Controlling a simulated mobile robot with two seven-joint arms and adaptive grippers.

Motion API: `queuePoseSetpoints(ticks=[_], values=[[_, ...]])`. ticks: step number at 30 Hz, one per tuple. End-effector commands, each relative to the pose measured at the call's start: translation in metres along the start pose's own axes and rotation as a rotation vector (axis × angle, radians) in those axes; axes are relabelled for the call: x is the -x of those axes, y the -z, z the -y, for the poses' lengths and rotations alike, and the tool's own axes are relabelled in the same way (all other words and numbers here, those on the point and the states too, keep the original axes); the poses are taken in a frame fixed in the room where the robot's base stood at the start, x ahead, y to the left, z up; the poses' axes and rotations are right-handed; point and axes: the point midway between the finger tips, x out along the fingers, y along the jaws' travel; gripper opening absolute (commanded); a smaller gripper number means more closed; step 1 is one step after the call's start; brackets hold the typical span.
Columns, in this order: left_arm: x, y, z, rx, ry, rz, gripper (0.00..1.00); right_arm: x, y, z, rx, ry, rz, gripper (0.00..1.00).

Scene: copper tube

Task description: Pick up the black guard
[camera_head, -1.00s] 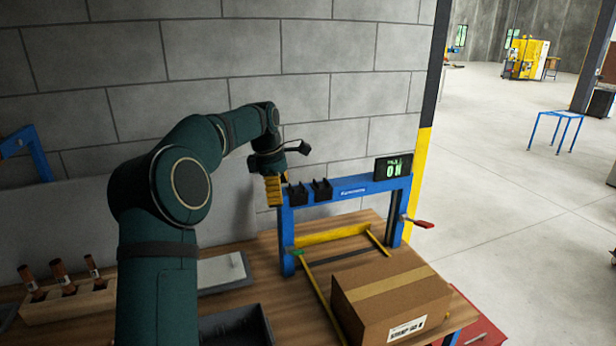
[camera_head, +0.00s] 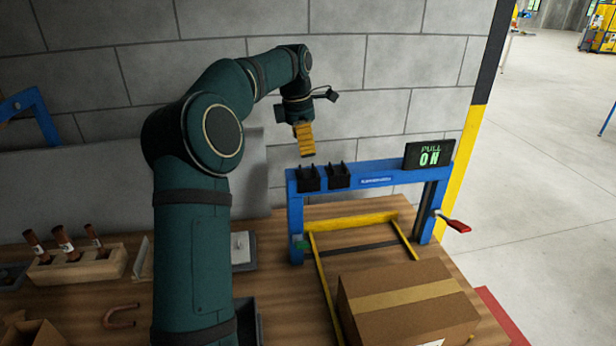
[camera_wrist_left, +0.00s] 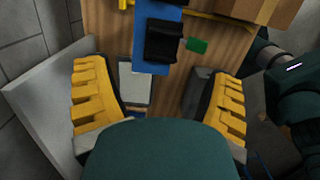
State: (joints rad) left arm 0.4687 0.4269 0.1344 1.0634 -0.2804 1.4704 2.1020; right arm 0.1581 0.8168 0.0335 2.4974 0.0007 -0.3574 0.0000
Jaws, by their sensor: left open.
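Two small black pieces with upright prongs sit side by side on the blue frame's top bar, a left one (camera_head: 308,178) and a right one (camera_head: 339,175). I cannot tell for sure which is the black guard. My left gripper (camera_head: 307,150) has yellow fingers pointing down and hangs just above the left black piece, apart from it. In the left wrist view the gripper (camera_wrist_left: 158,76) is open and empty, its fingers wide apart. A black piece (camera_wrist_left: 163,42) lies ahead between and beyond the fingertips. My right gripper is not in view.
The blue frame (camera_head: 385,180) carries a "PULL ON" display (camera_head: 429,154) and a red-handled lever (camera_head: 455,223). A cardboard box (camera_head: 405,305) stands in front. A wooden block (camera_head: 80,266) with copper tubes is at left. The grey wall (camera_head: 390,60) is close behind.

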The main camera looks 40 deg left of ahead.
Motion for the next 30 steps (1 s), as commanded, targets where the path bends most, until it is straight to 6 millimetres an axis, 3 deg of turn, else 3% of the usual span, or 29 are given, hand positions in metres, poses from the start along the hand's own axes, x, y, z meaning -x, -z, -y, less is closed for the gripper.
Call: queuePoseSetpoints(ticks=[8, 16, 26, 30], values=[[-0.021, 0.001, 0.002, 0.000, 0.002, 0.000, 0.83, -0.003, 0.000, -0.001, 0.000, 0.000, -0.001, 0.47], [-0.057, 0.002, 0.007, 0.001, 0.003, 0.000, 0.83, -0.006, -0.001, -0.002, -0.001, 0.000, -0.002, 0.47], [-0.064, 0.001, 0.007, 0.000, 0.000, 0.001, 0.83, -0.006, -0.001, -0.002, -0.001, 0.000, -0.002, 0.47], [-0.063, 0.001, 0.007, 0.000, 0.000, 0.001, 0.37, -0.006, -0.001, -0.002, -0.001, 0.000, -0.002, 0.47]])
